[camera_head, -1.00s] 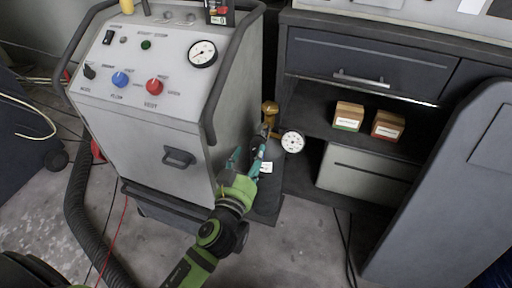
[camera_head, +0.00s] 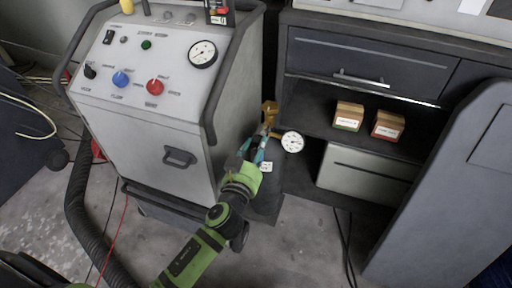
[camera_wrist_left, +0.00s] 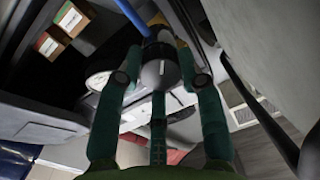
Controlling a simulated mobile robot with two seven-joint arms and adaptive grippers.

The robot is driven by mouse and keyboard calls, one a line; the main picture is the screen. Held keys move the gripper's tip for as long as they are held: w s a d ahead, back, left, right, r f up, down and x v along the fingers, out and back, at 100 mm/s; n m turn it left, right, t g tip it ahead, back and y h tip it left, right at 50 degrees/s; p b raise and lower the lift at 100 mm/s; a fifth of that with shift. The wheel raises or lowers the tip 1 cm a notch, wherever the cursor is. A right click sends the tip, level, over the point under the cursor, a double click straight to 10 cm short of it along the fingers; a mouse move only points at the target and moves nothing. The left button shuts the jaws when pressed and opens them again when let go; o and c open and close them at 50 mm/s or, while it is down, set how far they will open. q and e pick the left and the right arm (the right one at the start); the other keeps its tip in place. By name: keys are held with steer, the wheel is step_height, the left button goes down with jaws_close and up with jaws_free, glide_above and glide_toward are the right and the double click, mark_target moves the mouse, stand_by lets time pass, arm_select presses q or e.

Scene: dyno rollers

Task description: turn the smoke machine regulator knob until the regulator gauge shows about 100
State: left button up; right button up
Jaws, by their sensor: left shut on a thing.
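The regulator gauge (camera_head: 292,142) is a small white dial beside the brass regulator body (camera_head: 269,109), to the right of the smoke machine (camera_head: 148,130). Its needle is too small to read. My left gripper (camera_head: 261,139) reaches up to the regulator from below. In the left wrist view, its teal fingers (camera_wrist_left: 160,82) are shut on a dark round knob (camera_wrist_left: 160,66) with a white mark on its end. The knob is hidden behind the fingers in the head view. A round dial edge (camera_wrist_left: 98,80) shows left of the fingers. My right gripper is not in view.
The machine's panel has a larger gauge (camera_head: 203,54), a blue knob (camera_head: 120,79) and a red knob (camera_head: 155,87). Two small boxes, one (camera_head: 348,116) and another (camera_head: 388,125), sit on the open shelf at right. A dark hose (camera_head: 82,210) runs along the floor at left.

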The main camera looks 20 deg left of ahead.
arm_select(q)
steer(key=shift+r+m, duration=0.2)
steer(key=shift+m, duration=0.5)
steer(key=shift+w+m, duration=0.1)
steer(key=shift+m, duration=0.6)
steer(key=shift+r, duration=0.1)
steer(key=o, duration=1.2)
steer(key=shift+c, duration=0.2)
steer(key=shift+d, duration=0.1)
